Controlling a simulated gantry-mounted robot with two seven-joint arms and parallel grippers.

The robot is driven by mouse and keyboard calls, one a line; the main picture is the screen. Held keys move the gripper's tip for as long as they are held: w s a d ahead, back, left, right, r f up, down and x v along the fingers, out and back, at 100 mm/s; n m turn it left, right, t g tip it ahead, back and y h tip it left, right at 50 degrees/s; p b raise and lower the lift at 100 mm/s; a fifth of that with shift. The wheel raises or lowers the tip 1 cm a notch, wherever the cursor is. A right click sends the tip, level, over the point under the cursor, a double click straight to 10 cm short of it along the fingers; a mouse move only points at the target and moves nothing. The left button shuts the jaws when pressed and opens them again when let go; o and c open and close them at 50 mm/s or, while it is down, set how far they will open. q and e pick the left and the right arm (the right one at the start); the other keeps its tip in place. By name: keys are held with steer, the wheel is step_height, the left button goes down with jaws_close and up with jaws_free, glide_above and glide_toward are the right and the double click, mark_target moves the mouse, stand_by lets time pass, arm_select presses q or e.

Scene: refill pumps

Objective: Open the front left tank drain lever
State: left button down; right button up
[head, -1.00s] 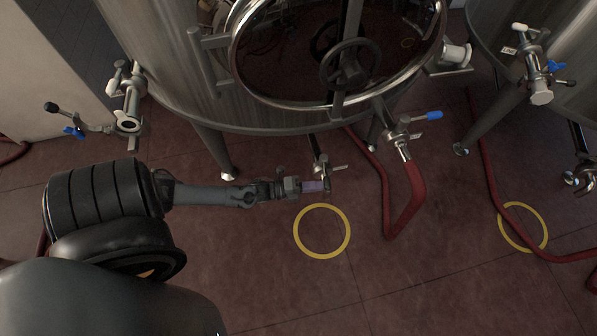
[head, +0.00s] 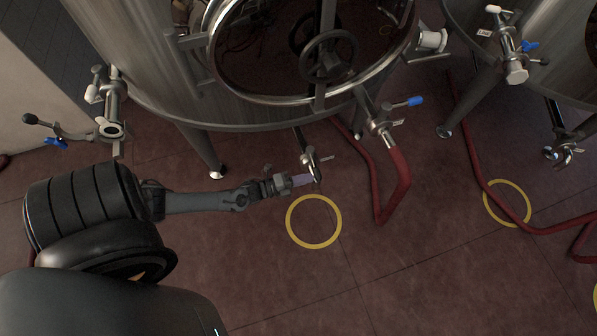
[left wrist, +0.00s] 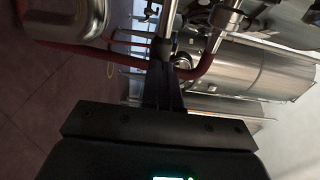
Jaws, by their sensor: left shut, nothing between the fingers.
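The large steel tank (head: 150,70) with a round glass door stands at the top of the head view. Under its front a small drain valve (head: 309,160) hangs on a pipe, with a short metal lever (head: 327,157) pointing right. My left gripper (head: 303,180) is shut and empty, its tips just below the valve. I cannot tell whether they touch it. In the left wrist view, the dark fingers (left wrist: 164,58) point up among metal fittings and a red hose; which fitting is the lever is unclear. My right gripper is not in view.
A blue-handled valve (head: 382,120) with a red hose (head: 394,190) is right of the drain. Another valve (head: 108,125) juts out at the tank's left. A second tank (head: 555,40) stands at right. The floor around the yellow ring (head: 314,242) is clear.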

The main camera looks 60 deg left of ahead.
arm_select(q)
steer(key=d+r+p+v, duration=0.15)
steer(key=p+v, duration=0.35)
steer(key=v, duration=0.9)
steer(key=w+d+r+n+g+y+p, duration=0.15)
steer(key=w+d+r+n+p, duration=0.3)
steer(key=r, duration=0.45)
steer(key=w+d+r+n+g+y+p, duration=0.1)
steer(key=w+d+r+n+g+p, duration=0.15)
steer(key=d+r+n, duration=0.6)
steer(key=w+d+r+n+g+y+p, duration=0.1)
steer(key=w+d+r+n+y+p, duration=0.2)
steer(key=r, duration=0.8)
steer(key=s+d+r+n+g, duration=0.1)
steer(key=s+r+n+g, duration=0.15)
steer(key=s+g, duration=0.65)
step_height(320, 180, up, 37)
steer(key=s+p, duration=0.1)
steer(key=p, duration=3.7)
steer(key=shift+s+n+h, duration=0.35)
steer(key=shift+s+n, duration=0.05)
steer(key=shift+n, duration=0.05)
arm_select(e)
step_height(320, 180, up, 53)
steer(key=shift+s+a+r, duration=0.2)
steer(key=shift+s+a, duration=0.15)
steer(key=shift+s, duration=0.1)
